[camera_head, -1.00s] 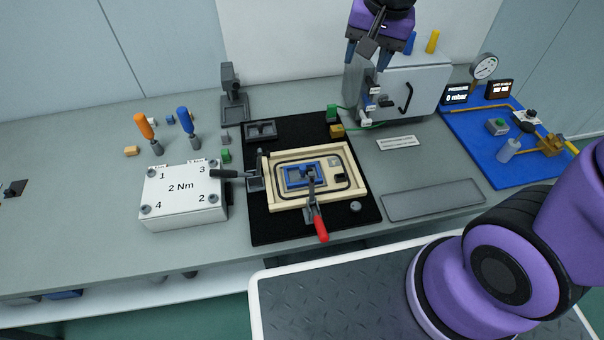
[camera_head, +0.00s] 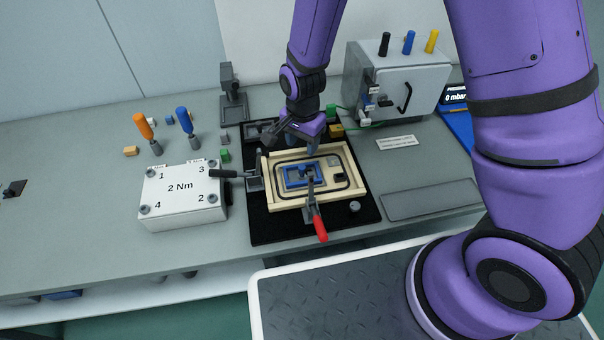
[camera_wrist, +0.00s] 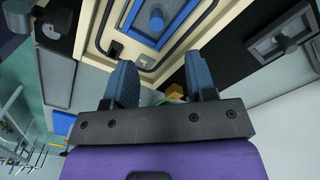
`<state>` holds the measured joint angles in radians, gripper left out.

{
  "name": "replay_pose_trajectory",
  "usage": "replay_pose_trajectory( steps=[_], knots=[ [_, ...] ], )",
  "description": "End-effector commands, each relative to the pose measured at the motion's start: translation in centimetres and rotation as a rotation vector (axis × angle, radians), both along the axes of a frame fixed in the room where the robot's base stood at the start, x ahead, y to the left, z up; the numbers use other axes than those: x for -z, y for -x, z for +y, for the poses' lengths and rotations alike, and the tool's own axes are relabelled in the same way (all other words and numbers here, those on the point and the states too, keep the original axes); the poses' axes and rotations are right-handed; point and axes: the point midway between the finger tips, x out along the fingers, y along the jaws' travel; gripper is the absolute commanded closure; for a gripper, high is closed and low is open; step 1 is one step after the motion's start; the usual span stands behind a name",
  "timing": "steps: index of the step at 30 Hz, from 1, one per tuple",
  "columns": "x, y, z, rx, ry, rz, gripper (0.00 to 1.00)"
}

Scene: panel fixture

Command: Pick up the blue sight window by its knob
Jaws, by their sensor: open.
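The blue sight window (camera_head: 291,182) lies in the opening of a beige frame (camera_head: 346,192) on a black mat. A round blue knob (camera_wrist: 157,19) stands on the window in the wrist view, near the top edge. A toggle clamp with a red handle (camera_head: 318,224) reaches over the frame's front side to the window. My gripper (camera_head: 313,147) is open and empty, above the frame's back edge, pointing down. In the wrist view its two blue fingers (camera_wrist: 160,78) are apart, with the knob beyond them and not between them.
A second clamp with a black handle (camera_head: 228,174) stands at the frame's left. A white block marked 2 Nm (camera_head: 182,202) is further left. A grey cabinet (camera_head: 405,80) stands behind right. A flat grey plate (camera_head: 430,200) lies right of the mat.

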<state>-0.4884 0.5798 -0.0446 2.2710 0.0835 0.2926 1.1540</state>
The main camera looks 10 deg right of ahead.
Motion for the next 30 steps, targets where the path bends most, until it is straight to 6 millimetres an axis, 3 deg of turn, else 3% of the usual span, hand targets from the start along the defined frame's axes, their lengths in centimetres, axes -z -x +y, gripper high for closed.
replay_pose_trajectory(
  steps=[6, 14, 22, 30],
  knots=[
    [3.0, 0.1, -0.1, 0.0, 0.001, 0.002, 0.49],
    [4.5, 0.2, 0.0, -0.001, 0.0, 0.001, 0.49],
    [7.9, 0.8, 0.3, -0.002, 0.001, 0.002, 0.49],
    [9.1, 0.7, 0.3, 0.0, 0.0, 0.0, 0.49]
  ],
)
